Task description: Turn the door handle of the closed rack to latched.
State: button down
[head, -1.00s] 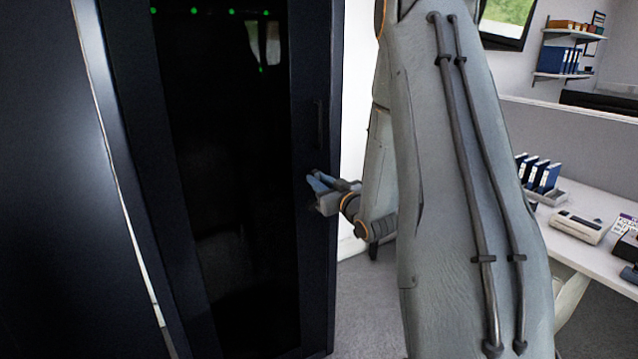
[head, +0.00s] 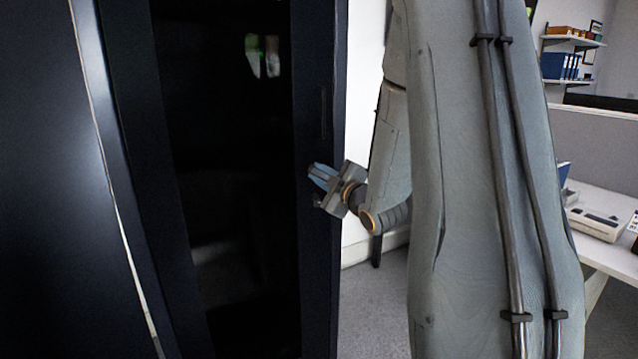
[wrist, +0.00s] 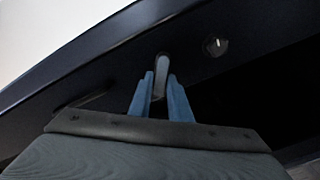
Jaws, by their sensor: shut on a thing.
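The dark rack (head: 315,270) fills the left of the head view, and its glazed door looks shut. My gripper (head: 312,171) is at the right edge of the door, with its blue fingers tilted. In the wrist view, the grey door handle (wrist: 161,68) stands between the two blue fingers of my gripper (wrist: 160,77), which is shut on it. In the head view the handle is hidden by the fingers.
A round lock-like knob (wrist: 215,46) is on the door beside the handle. A dark vertical pull (head: 323,110) is above my gripper. A white desk (head: 610,259) with equipment stands at the right.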

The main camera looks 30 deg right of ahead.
jog(key=n+b, duration=0.4)
jog(key=shift+f, duration=0.35)
jog(key=shift+a+n+b, duration=0.1)
jog(key=shift+n+b, duration=1.2)
jog(key=shift+b, duration=0.05)
jog(key=c, duration=1.6)
grip_release()
jog(key=shift+c, duration=0.2)
jog(key=s, duration=0.7)
jog(key=shift+s, duration=0.4)
